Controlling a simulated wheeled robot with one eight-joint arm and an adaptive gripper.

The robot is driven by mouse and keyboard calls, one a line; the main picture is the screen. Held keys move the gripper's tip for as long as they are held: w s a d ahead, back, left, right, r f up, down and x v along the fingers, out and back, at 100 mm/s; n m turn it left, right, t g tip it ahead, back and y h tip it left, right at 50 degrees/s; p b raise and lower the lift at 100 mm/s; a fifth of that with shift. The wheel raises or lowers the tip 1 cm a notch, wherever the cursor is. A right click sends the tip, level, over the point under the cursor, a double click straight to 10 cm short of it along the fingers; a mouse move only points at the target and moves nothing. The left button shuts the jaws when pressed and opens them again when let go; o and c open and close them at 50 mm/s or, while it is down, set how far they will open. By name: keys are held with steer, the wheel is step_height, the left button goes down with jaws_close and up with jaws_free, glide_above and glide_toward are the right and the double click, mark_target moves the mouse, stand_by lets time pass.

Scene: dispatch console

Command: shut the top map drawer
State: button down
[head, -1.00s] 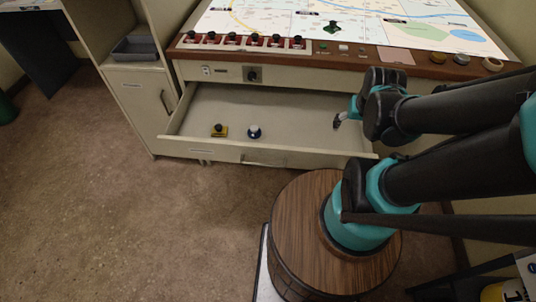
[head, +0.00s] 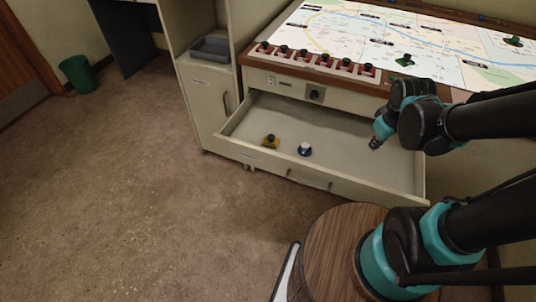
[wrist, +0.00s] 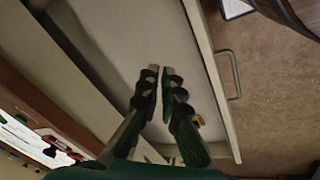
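The top map drawer (head: 346,180) is pulled well out of the console in the head view. Its front panel has a bar handle (head: 309,180), which also shows in the wrist view (wrist: 229,75).
The console top carries a map (head: 390,40) and a row of red-based knobs. A cabinet (head: 207,103) with a grey tray (head: 210,49) stands left of the drawer. A green bin (head: 77,74) is far left. The brown floor before the drawer is open at left.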

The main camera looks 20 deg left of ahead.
steer(key=a+n, duration=0.8)
steer(key=a, duration=0.2)
steer(key=n, duration=1.8)
glide_toward(264, 153)
steer(key=s+r, duration=0.3)
steer(key=s, duration=0.3)
steer(key=shift+g+h, duration=0.3)
steer(key=w+f, duration=0.2)
steer(key=f, duration=0.1)
steer(key=w+f, duration=0.2)
steer(key=f, duration=0.1)
steer(key=w+f, duration=0.2)
steer(key=f, duration=0.1)
steer(key=shift+d+f, duration=0.3)
steer(key=shift+f, duration=0.05)
steer(key=shift+w, duration=0.45)
steer(key=w, duration=2.4)
steer(key=shift+w, duration=0.3)
